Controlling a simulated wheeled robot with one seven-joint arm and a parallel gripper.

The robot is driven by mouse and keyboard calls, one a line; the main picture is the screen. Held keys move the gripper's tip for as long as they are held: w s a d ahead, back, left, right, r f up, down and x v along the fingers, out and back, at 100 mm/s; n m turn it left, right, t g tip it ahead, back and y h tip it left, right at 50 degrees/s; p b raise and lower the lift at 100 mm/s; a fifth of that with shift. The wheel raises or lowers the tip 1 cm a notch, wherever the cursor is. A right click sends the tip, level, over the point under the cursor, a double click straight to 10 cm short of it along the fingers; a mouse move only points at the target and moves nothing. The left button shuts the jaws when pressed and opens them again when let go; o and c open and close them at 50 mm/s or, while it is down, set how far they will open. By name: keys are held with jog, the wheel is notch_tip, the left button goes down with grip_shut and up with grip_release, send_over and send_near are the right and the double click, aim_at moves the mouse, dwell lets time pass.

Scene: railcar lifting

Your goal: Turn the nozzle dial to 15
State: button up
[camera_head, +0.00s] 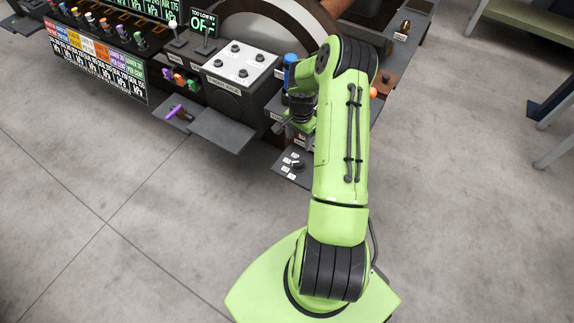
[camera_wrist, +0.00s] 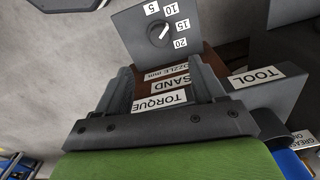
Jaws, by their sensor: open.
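The nozzle dial (camera_wrist: 160,33) is a dark round knob with a white pointer on a grey plate (camera_wrist: 135,35). Labels 5, 10, 15 and 20 (camera_wrist: 180,43) curve around its upper and right side. The pointer slants up and right, seemingly closer to 10 than to 15. In the head view the dial (camera_head: 297,164) sits low on the panel's front, left of my arm. My gripper (camera_wrist: 165,72) is open and empty in the wrist view. The dial lies beyond its fingertips, apart from them. In the head view my arm largely hides the gripper.
Labels reading NOZZLE mm, SAND (camera_wrist: 170,86) and TORQUE show between the fingers. A grey block marked TOOL (camera_wrist: 270,90) stands close on the right. A grey shelf (camera_head: 222,129) and purple handle (camera_head: 178,110) lie left of the dial. Floor in front is clear.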

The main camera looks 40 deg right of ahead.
aim_at(298, 161)
notch_tip(298, 161, down, 15)
jog(key=b, duration=0.3)
jog(key=shift+b, duration=0.4)
jog(key=shift+r, duration=0.1)
jog(key=c, duration=1)
jog(key=shift+m, duration=0.3)
jog(key=m, duration=0.3)
jog(key=shift+m, duration=0.3)
jog(key=shift+w+m, duration=0.15)
jog(key=shift+m, duration=2.05)
jog(key=o, duration=1)
